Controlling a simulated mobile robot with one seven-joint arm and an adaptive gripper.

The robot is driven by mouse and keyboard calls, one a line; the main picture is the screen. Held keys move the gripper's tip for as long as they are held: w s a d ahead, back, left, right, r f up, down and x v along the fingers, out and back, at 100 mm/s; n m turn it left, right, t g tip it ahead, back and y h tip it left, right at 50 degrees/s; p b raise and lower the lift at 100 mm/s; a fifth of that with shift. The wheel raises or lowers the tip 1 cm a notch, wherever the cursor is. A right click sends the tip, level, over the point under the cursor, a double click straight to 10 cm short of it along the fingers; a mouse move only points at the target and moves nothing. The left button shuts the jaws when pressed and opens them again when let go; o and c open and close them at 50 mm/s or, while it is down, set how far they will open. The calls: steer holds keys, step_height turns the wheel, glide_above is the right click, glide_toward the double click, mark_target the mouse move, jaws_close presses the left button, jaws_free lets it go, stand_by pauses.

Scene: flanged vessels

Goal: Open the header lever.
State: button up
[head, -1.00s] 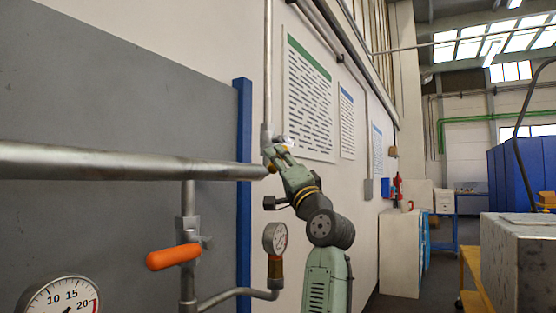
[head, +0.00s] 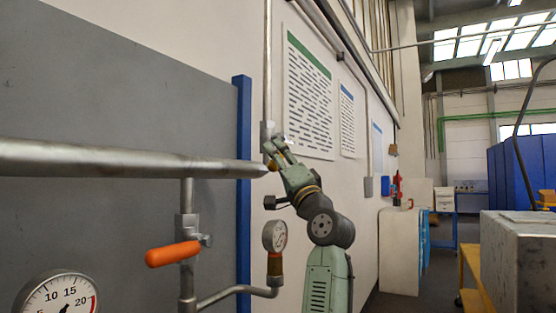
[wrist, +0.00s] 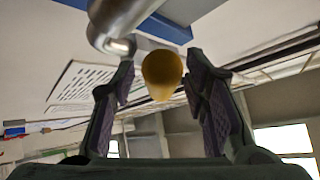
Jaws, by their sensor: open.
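A yellow rounded lever end (wrist: 162,74) sits between the two fingers of my gripper (wrist: 160,85) in the wrist view, with gaps on both sides. In the head view my gripper (head: 276,153) is at the right end of the grey horizontal header pipe (head: 120,160), by the vertical pipe fitting. The lever there is mostly hidden behind my fingers, and its angle cannot be told. My gripper is open. A second lever, orange (head: 173,253), lies roughly level on a valve below the header pipe, left of my arm and well apart from my gripper.
A small gauge (head: 275,236) on a bent pipe stands just left of my arm. A larger gauge (head: 58,300) is at the lower left. A blue post (head: 243,190) and a wall with posters (head: 308,95) are behind. A grey block (head: 520,260) stands at right.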

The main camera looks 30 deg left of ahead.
steer(key=v, duration=1.2)
